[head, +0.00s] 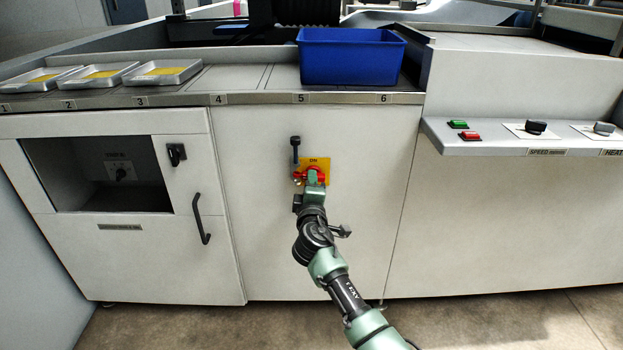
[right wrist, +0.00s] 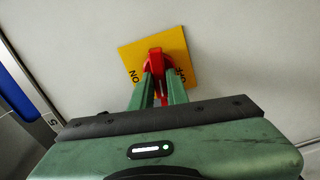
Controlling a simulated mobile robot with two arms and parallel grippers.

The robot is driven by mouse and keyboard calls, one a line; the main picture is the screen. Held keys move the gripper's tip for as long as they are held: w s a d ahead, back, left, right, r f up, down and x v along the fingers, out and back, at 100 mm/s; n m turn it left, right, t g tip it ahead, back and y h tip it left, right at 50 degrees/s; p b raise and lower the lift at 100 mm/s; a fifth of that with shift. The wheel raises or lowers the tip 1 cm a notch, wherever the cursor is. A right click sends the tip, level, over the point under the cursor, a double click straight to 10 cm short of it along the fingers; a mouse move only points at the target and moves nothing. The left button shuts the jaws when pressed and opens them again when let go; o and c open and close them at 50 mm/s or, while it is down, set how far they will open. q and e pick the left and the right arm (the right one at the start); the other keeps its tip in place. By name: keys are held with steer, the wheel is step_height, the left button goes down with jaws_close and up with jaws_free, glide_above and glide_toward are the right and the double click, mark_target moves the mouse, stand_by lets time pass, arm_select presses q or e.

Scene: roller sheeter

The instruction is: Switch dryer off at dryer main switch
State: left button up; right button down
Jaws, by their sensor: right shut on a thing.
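The dryer main switch is a red rotary handle (head: 299,178) on a yellow plate (head: 325,163) on the white front panel below label 5. ON shows at the top of the plate in the head view. In the right wrist view the red handle (right wrist: 155,54) stands between the fingers, with ON to the left on the yellow plate (right wrist: 130,55) and OFF to the right, partly covered. My right gripper (right wrist: 160,88) is shut on the handle and hides part of it in the head view (head: 315,178). I cannot tell exactly which mark the handle points to. My left gripper is out of view.
A black handle (head: 295,150) sticks out just above left of the switch. A blue bin (head: 350,57) and several metal trays (head: 163,74) stand on the ledge above. A control shelf (head: 490,145) with buttons and knobs juts out at right. The floor in front is clear.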

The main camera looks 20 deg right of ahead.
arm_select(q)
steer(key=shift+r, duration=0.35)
arm_select(e)
steer(key=shift+n, duration=0.8)
arm_select(q)
steer(key=shift+p, duration=0.3)
arm_select(e)
steer(key=shift+f, duration=0.1)
steer(key=c, duration=1.4)
jaws_free()
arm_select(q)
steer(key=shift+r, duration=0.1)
arm_select(e)
steer(key=shift+s, duration=0.1)
